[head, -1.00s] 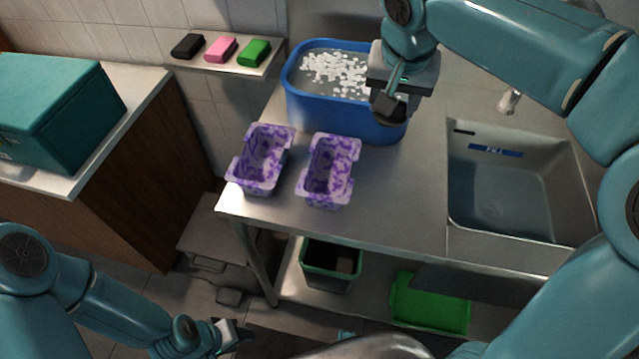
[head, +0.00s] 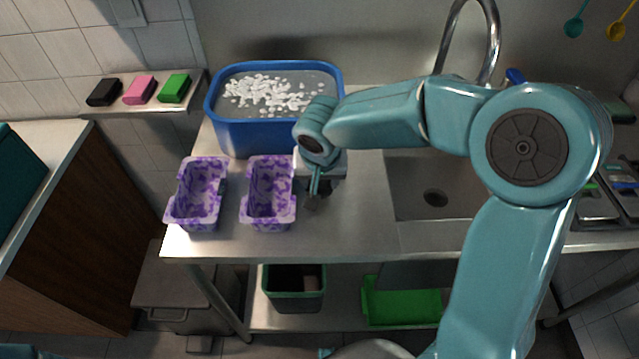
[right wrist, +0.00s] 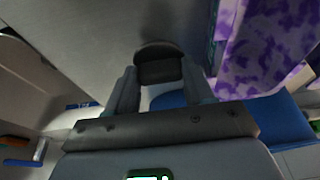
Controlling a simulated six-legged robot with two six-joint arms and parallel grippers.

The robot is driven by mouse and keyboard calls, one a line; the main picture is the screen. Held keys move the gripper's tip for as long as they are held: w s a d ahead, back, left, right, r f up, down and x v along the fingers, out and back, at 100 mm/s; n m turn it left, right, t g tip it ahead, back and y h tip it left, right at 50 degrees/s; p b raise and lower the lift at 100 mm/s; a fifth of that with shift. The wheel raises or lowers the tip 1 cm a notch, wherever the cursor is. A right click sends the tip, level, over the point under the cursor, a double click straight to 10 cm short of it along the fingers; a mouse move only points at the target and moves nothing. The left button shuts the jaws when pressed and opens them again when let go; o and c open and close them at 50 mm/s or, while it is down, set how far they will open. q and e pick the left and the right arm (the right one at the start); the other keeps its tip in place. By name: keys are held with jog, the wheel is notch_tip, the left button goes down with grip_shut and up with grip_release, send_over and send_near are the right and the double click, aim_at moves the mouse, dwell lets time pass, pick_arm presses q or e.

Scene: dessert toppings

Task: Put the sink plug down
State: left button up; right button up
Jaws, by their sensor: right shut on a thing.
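The sink plug (right wrist: 160,68) is a small dark round-topped piece between the two fingers of my right gripper (right wrist: 160,88) in the right wrist view. The right gripper is shut on it. In the head view the right gripper (head: 314,192) is low over the steel counter, just right of the right purple mould, and the dark plug (head: 312,203) shows below its fingertips. I cannot tell whether the plug touches the counter. The sink (head: 410,205) is right of the gripper, partly hidden behind my right arm, with its drain hole open to view. My left gripper is out of view.
Two purple-blotched moulds (head: 201,178) (head: 268,217) stand left of the gripper. A blue tub (head: 250,137) of water with white bits stands behind them. Bare counter (head: 350,228) lies between moulds and sink. A curved tap (head: 493,45) rises behind the sink.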

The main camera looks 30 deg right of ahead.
jog(key=shift+f, duration=0.85)
jog(key=shift+f, duration=0.15)
jog(key=o, duration=1)
jog(key=shift+c, duration=0.2)
